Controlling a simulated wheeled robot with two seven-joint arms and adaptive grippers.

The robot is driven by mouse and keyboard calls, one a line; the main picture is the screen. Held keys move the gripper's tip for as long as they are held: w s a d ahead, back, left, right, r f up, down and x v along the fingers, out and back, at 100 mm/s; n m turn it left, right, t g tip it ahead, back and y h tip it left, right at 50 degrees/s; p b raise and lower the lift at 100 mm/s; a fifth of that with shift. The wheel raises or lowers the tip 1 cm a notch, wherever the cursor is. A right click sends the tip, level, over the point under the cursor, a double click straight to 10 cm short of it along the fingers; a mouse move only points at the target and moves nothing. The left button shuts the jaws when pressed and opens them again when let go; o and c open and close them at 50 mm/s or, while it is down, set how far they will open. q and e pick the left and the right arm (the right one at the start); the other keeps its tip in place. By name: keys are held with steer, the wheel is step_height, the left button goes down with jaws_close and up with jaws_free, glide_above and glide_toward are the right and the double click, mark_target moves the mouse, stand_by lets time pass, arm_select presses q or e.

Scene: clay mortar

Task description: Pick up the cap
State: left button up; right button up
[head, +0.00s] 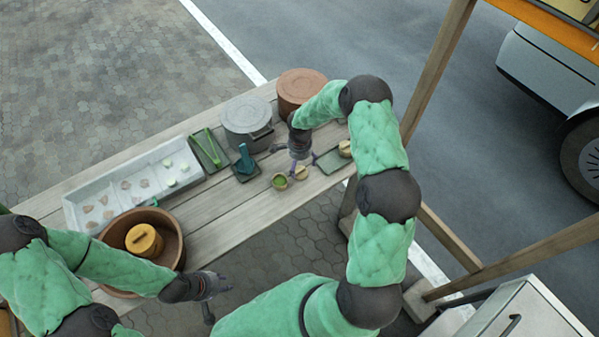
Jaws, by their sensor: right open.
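No object is clearly recognisable as the cap. A small round tan piece (301,173), which may be the cap, lies on the wooden table beside a small cup with green contents (280,181). My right gripper (297,163) is open, pointing down just above and behind these two small things. Whether it touches either cannot be told. Another small tan round object (345,148) sits on a dark green tray (331,162) to the right. My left gripper (219,302) is at the table's front edge, right of the large clay bowl, with its fingers apart and nothing visible between them.
The large clay bowl (176,228) holds a yellow-brown round container (144,240). A white tray (72,212) with small pieces lies at the left. A green tray (219,163), a dark teal item (244,160), a grey pot (246,116) and a brown pot (300,86) stand behind.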

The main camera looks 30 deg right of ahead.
mark_target(299, 170)
steer(key=f, duration=0.4)
steer(key=shift+w+a+f, duration=0.1)
steer(key=shift+a+f, duration=0.1)
steer(key=c, duration=0.8)
